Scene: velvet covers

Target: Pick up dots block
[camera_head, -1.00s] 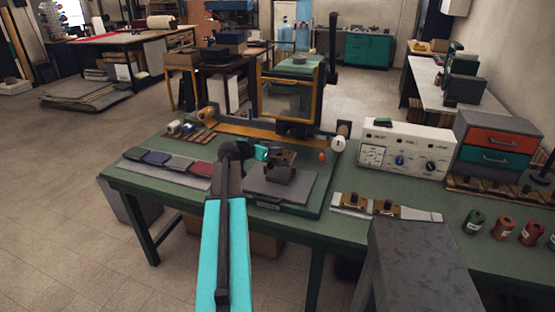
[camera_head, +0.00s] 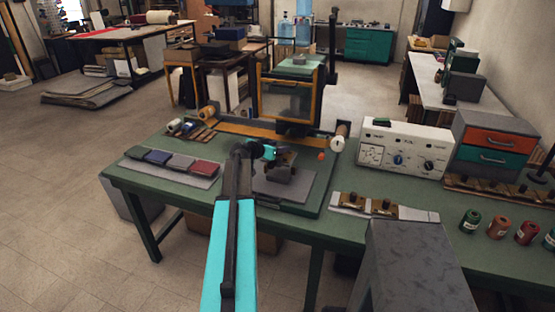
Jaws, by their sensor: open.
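Two small brass-coloured blocks with dark knobs, one on the left (camera_head: 352,200) and one on the right (camera_head: 382,206), sit on a pale strip (camera_head: 418,215) near the table's front edge. I cannot make out dots on either, so I cannot tell which is the dots block. My gripper (camera_head: 284,160) is open, above the grey plate (camera_head: 312,187) of the press, to the left of and behind the brass blocks. A dark grey lump (camera_head: 280,174) shows just below it. My arm hides part of the plate, and the fingertips are small and unclear.
A green table (camera_head: 230,198) carries the press with its yellow frame (camera_head: 260,100). Cloth-covered pieces (camera_head: 178,162) lie left. A white control box (camera_head: 404,147), drawers (camera_head: 496,143) and several thread spools (camera_head: 498,227) stand right. A small orange object (camera_head: 320,156) is behind the plate.

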